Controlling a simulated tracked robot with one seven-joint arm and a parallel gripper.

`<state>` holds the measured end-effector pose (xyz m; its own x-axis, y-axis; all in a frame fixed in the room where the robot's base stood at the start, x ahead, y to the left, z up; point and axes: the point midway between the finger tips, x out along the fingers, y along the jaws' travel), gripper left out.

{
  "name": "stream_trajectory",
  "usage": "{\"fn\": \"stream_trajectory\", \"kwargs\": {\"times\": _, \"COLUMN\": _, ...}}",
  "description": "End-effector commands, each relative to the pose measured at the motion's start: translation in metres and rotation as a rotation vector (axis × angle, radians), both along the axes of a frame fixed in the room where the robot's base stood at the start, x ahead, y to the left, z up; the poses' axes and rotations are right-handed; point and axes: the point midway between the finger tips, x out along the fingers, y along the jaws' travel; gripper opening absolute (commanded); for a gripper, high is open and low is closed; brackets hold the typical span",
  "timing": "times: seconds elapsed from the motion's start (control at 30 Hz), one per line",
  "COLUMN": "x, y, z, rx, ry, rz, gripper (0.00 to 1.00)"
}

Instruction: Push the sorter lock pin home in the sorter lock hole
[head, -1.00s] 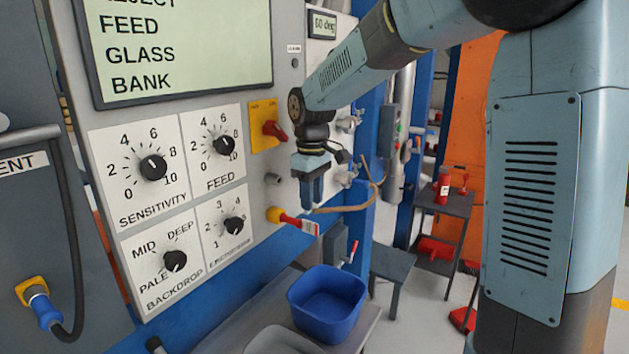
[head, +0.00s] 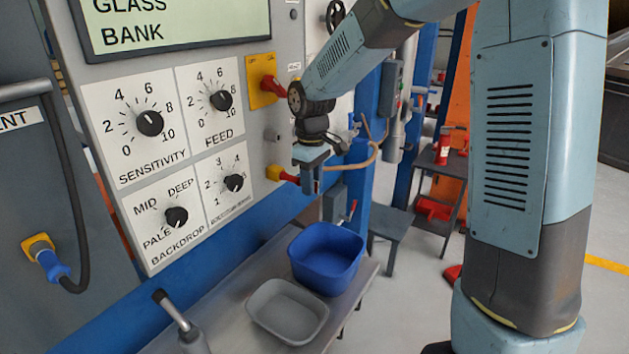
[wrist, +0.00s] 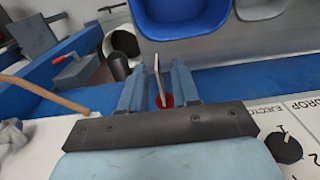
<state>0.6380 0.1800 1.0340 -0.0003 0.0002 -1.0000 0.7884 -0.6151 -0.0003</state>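The red pin (head: 289,177) stands out from a yellow collar (head: 273,172) low on the panel's right edge. I take these to be the lock pin and its hole; no readable label confirms it. My gripper (head: 308,187) points down at the pin's outer end. In the wrist view the pin's red end (wrist: 165,100) shows between the two fingers (wrist: 158,85), with a thin pale tag (wrist: 157,70) beyond it. The fingers are apart, with a gap on the left of the red end; contact on the right is unclear. How deep the pin sits is hidden.
A red switch on a yellow plate (head: 262,82) and a grey stub (head: 272,135) are above the pin. Dials (head: 233,183) are to its left. A blue bin (head: 327,258) and a grey tray (head: 288,311) stand on the bench below. A tan hose (head: 355,163) hangs close right.

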Motion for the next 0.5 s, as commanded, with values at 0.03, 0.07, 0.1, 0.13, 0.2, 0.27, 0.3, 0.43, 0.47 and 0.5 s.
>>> {"fn": "stream_trajectory", "kwargs": {"times": 0.03, "x": 0.0000, "y": 0.0001, "z": 0.0001, "rx": 0.000, "ry": 0.000, "rz": 0.000, "gripper": 0.25}}
{"fn": "stream_trajectory", "kwargs": {"times": 0.07, "x": 0.0000, "y": 0.0001, "z": 0.0001, "rx": 0.000, "ry": 0.000, "rz": 0.000, "gripper": 0.22}}
{"fn": "stream_trajectory", "kwargs": {"times": 0.1, "x": 0.0000, "y": 0.0001, "z": 0.0001, "rx": 0.000, "ry": 0.000, "rz": 0.000, "gripper": 0.19}}
{"fn": "stream_trajectory", "kwargs": {"times": 0.13, "x": 0.0000, "y": 0.0001, "z": 0.0001, "rx": 0.000, "ry": 0.000, "rz": 0.000, "gripper": 0.16}}
{"fn": "stream_trajectory", "kwargs": {"times": 0.2, "x": -0.0001, "y": 0.0002, "z": 0.0002, "rx": 0.000, "ry": 0.000, "rz": 0.000, "gripper": 0.09}}
{"fn": "stream_trajectory", "kwargs": {"times": 0.27, "x": -0.0001, "y": 0.0002, "z": 0.0002, "rx": 0.000, "ry": 0.000, "rz": 0.000, "gripper": 0.03}}
{"fn": "stream_trajectory", "kwargs": {"times": 0.3, "x": -0.0001, "y": 0.0003, "z": 0.0002, "rx": 0.000, "ry": 0.000, "rz": 0.000, "gripper": 0.00}}
{"fn": "stream_trajectory", "kwargs": {"times": 0.43, "x": -0.0002, "y": 0.0004, "z": 0.0002, "rx": 0.000, "ry": 0.000, "rz": 0.000, "gripper": 0.00}}
{"fn": "stream_trajectory", "kwargs": {"times": 0.47, "x": -0.0003, "y": 0.0005, "z": 0.0002, "rx": 0.000, "ry": 0.000, "rz": 0.001, "gripper": 0.00}}
{"fn": "stream_trajectory", "kwargs": {"times": 0.5, "x": -0.0002, "y": 0.0005, "z": 0.0002, "rx": 0.000, "ry": 0.000, "rz": 0.001, "gripper": 0.00}}
